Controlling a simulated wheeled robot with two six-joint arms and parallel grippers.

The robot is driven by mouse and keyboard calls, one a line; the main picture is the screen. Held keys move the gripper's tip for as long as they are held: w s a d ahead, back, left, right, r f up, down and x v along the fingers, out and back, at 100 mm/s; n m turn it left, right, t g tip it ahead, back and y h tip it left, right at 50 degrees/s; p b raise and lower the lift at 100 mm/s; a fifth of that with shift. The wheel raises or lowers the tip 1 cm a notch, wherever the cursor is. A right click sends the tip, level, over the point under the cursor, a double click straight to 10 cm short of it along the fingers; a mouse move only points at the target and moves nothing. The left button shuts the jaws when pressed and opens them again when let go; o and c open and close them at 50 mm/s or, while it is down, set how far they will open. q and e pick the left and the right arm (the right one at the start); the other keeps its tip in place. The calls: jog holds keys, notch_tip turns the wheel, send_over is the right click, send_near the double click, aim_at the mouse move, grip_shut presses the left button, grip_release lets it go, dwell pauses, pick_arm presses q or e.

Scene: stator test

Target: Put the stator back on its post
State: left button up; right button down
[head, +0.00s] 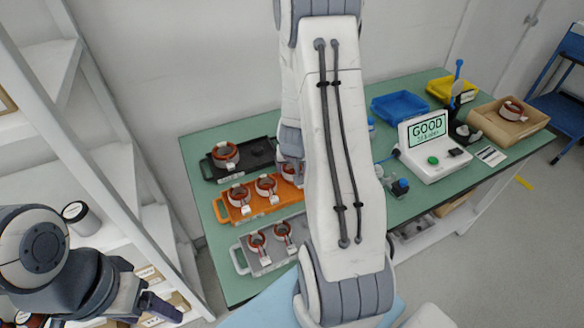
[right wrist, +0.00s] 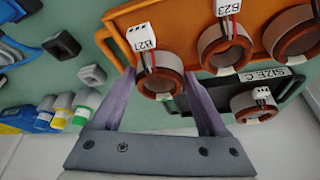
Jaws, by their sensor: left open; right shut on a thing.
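My right gripper (right wrist: 160,78) is shut on a copper-red ring stator tagged B21 (right wrist: 158,82), one finger on each side of it. The stator is at the edge of the orange tray (right wrist: 186,22); I cannot tell whether it sits on a post there, as any post under it is hidden. In the head view this stator (head: 289,170) is partly hidden by my right arm, at the right of the orange tray (head: 234,217). Stator B23 (right wrist: 224,48) and another stator (right wrist: 295,38) stand in the same tray. My left gripper (head: 160,308) is open and empty, low at the left, away from the table.
A black tray (head: 208,168) with a stator lies behind, a grey tray (head: 243,262) with stators in front. The tester (head: 437,160) reads GOOD. A blue bin (head: 400,104), yellow bin (head: 441,88) and cardboard tray (head: 488,122) with a stator are at right. White shelving (head: 112,165) stands left.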

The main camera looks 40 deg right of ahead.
jog(key=shift+f+b, duration=0.55)
jog(key=shift+f, duration=0.15)
jog(key=shift+f+b, duration=0.35)
jog(key=shift+f, duration=0.05)
dwell(0.3)
jog(key=shift+c, duration=0.3)
grip_release()
jog(key=shift+r+p, duration=2.5)
jog(key=shift+p, duration=0.15)
jog(key=shift+o, duration=0.3)
